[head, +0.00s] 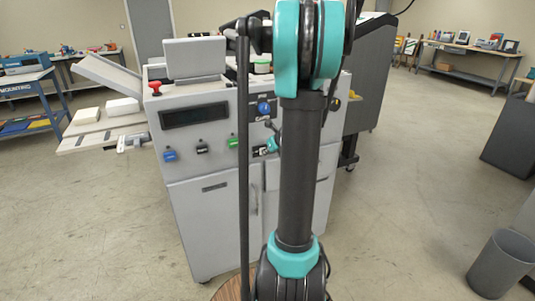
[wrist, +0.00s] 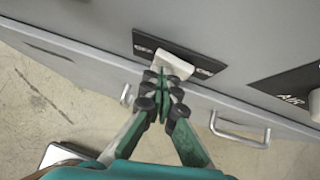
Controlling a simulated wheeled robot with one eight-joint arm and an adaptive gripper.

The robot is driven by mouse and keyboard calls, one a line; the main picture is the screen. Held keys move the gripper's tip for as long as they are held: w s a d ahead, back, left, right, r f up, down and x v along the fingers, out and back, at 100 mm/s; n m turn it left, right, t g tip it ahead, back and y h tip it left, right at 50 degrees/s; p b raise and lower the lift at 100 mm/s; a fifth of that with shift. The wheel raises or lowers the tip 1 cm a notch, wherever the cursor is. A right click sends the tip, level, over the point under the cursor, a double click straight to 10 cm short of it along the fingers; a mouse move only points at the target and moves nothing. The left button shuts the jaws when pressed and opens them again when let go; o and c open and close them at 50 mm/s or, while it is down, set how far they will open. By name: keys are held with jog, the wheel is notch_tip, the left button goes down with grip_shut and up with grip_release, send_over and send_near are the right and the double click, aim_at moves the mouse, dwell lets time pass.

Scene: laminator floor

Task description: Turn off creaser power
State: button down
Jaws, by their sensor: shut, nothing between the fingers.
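The creaser (head: 215,150) is a light grey cabinet machine in the middle of the head view, partly hidden by my arm. In the wrist view a pale switch lever (wrist: 172,63) sticks out from a black plate (wrist: 205,72) on the grey panel; the plate's lettering is too small to read. My gripper (wrist: 165,82) is shut and empty, its fingertips right at the lever's near end. I cannot tell whether they touch. In the head view my gripper (head: 273,143) shows beside the arm, close to the front panel.
A second black plate marked AIR (wrist: 292,92) sits at the right in the wrist view. Metal door handles (wrist: 240,132) lie below the panel. The head view shows a red button (head: 155,86), a dark display (head: 194,115), several coloured knobs, and a bin (head: 502,262) at right.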

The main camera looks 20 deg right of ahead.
jog(key=shift+d, duration=0.1)
jog(key=shift+d, duration=0.75)
jog(key=s+f+v, duration=0.2)
jog(key=v, duration=1.1)
